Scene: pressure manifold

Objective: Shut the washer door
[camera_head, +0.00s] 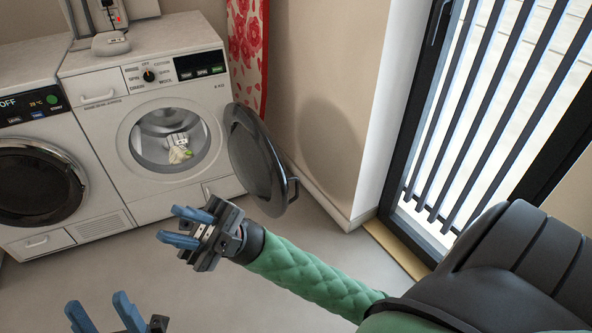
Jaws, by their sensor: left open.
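The white washer (108,125) stands at the back left with its round opening (170,140) uncovered. Its dark round door (252,155) stands wide open, swung out to the right of the opening, with a handle (293,190) on its edge. My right gripper (182,227) is in front of the washer, below and left of the door in the picture, apart from it. Its blue fingers are spread and empty. My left gripper (98,314) is at the bottom left edge, partly cut off, open, with nothing seen between its fingers.
A light cloth-like item (179,155) lies inside the drum. Another machine (38,180) with a closed dark door stands on the left. A red patterned cloth (248,50) hangs behind the door. The wall (325,100) is close on the right. Grey floor (130,270) in front is clear.

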